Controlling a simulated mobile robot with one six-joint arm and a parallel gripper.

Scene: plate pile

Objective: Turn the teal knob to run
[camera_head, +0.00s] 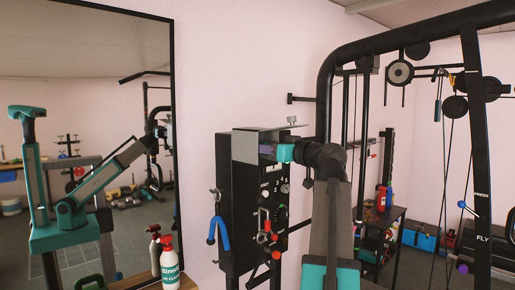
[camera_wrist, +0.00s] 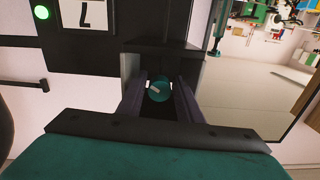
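The teal knob (camera_wrist: 159,90) shows in the wrist view, round, with a pale pointer mark across its face. My gripper (camera_wrist: 160,82) is open, with one finger on each side of the knob and a dark gap between knob and fingers. I cannot tell how deep the fingertips reach alongside it. In the head view my gripper (camera_head: 267,150) is at the upper part of the black control box (camera_head: 240,215), just below a grey shelf plate (camera_head: 270,129). The knob is hidden there behind my gripper and wrist.
Clips and a blue hook (camera_head: 218,235) hang on the box's front and side. A green-ringed dial (camera_head: 281,214) sits lower on the panel. A lit green lamp (camera_wrist: 41,12) shows in the wrist view. A mirror (camera_head: 90,120) is at left, a black gym frame (camera_head: 330,80) at right.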

